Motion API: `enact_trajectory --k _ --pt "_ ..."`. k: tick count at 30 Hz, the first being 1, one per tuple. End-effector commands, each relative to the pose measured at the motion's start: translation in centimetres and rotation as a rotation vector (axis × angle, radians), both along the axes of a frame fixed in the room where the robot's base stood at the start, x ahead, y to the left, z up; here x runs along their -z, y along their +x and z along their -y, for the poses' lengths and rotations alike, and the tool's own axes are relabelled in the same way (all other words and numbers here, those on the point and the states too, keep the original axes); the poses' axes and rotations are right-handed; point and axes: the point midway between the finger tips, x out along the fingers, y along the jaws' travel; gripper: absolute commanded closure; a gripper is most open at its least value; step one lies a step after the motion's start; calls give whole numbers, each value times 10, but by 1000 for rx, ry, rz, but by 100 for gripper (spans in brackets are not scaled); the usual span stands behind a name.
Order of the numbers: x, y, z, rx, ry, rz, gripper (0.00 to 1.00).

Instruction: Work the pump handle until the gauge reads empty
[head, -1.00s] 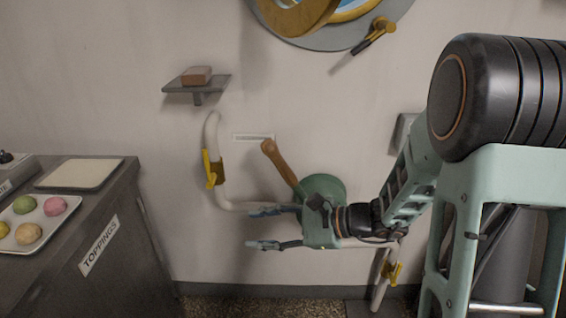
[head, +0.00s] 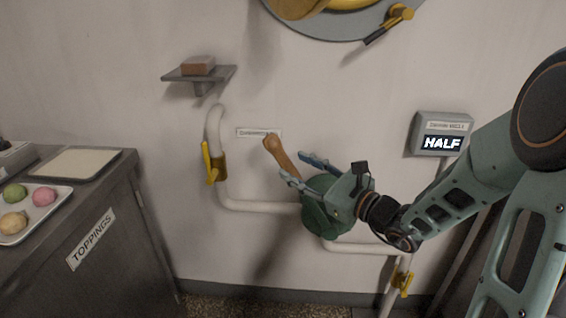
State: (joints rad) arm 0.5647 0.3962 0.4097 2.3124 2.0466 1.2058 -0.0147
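The pump's green body (head: 320,215) is on the wall among white pipes, partly hidden behind my gripper. Its brown wooden handle (head: 279,155) points up and to the left. My gripper (head: 300,171) is open, its two fingers pointing up and left toward the handle. The fingertips appear on either side of the handle's lower part; whether they touch it cannot be told. The gauge (head: 442,142) on the wall at the right reads HALF.
Yellow valve levers sit on the pipe at the left (head: 208,163) and lower right (head: 402,283). A small shelf (head: 212,74) with a brown block (head: 198,65) is above. A counter labelled TOPPINGS (head: 91,239) stands left, and a round porthole (head: 345,22) is at the top.

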Motion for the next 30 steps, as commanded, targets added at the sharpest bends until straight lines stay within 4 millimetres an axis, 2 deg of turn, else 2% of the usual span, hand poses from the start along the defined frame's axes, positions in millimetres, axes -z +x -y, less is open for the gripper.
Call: enact_trajectory --k 3,9,21,30 --pt "2 15 -18 -3 1 1 60" --pt "1 33 -35 -2 0 0 60" --pt "1 38 -41 -1 -1 -1 60" --pt "1 38 -40 -1 -1 -1 93"
